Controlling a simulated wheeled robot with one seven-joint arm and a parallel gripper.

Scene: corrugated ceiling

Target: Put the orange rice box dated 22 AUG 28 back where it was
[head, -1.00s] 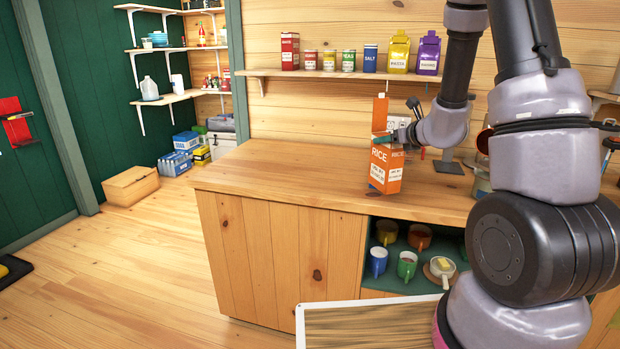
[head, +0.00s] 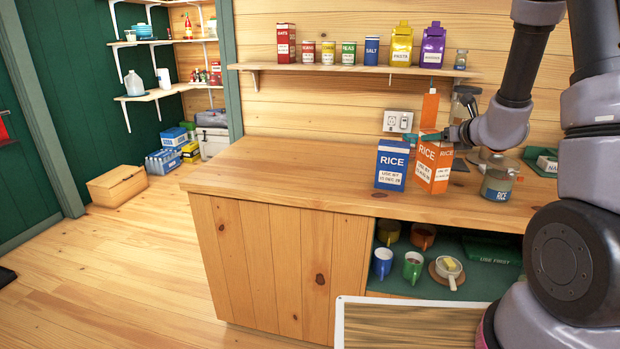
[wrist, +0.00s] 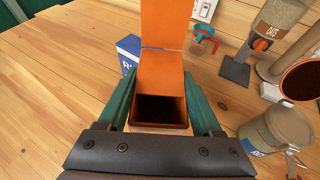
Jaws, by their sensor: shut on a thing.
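The orange rice box (head: 433,168) is over the right part of the wooden counter, its tall top flap standing open. A white use-by label is on its front, too small to read surely. My gripper (head: 446,137) is shut on its upper part. In the wrist view the green fingers of my gripper (wrist: 160,105) flank the box's dark open top, and its orange flap (wrist: 165,65) rises beyond. I cannot tell whether its base touches the counter. A blue rice box (head: 391,166) stands close to its left; it also shows in the wrist view (wrist: 128,52).
A glass rice jar (head: 498,184) stands right of the orange box. The counter (head: 270,170) is clear to the left. Above, a wall shelf (head: 340,69) holds several cartons. An open cubby (head: 480,278) below the counter holds mugs. A dispenser (wrist: 270,35) stands beyond the box.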

